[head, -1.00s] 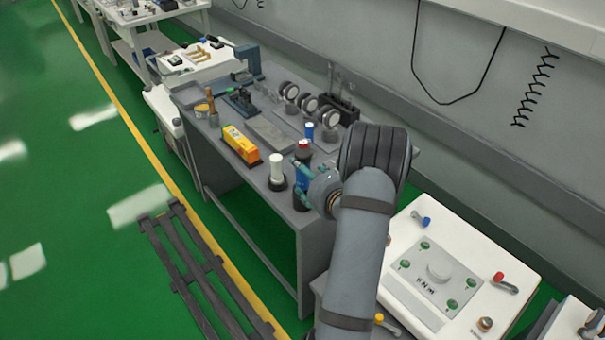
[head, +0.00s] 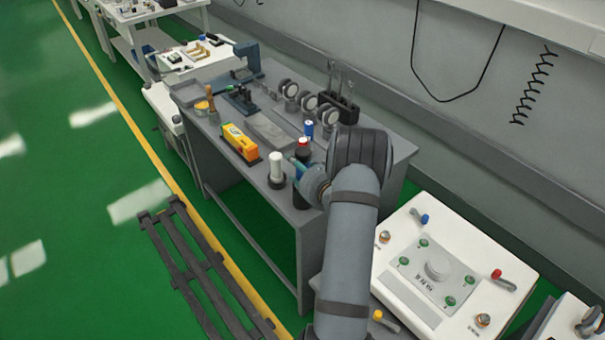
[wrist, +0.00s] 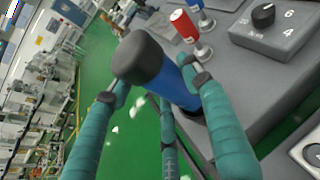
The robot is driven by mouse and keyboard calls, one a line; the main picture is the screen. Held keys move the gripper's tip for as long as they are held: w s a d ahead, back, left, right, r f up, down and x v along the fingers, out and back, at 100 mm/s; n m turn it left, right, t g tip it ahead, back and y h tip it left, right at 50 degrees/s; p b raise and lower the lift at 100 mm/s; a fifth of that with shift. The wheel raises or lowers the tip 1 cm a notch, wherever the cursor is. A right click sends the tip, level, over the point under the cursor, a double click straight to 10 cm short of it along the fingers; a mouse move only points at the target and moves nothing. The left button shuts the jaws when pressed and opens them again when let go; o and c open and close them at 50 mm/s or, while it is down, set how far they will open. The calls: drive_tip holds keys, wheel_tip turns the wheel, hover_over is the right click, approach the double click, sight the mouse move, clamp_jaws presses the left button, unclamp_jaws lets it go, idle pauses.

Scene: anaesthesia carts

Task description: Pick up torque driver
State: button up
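A tool with a black rounded cap and a blue body (wrist: 182,92), which looks like the torque driver, stands in the wrist view among my teal fingers. My gripper (wrist: 160,90) is open, with its fingers spread around the tool; I cannot tell whether any finger touches it. In the head view my gripper (head: 301,167) is at the near right corner of the grey workbench (head: 312,228), and my arm hides most of the tool there.
A white-topped cylinder (head: 276,163) stands close to the left of my gripper. A red-capped item (head: 303,143) and a blue-capped item (head: 308,129) stand just behind. A white panel (head: 470,250) is at right.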

drive_tip(key=c, duration=0.7)
drive_tip(key=shift+c, duration=0.2)
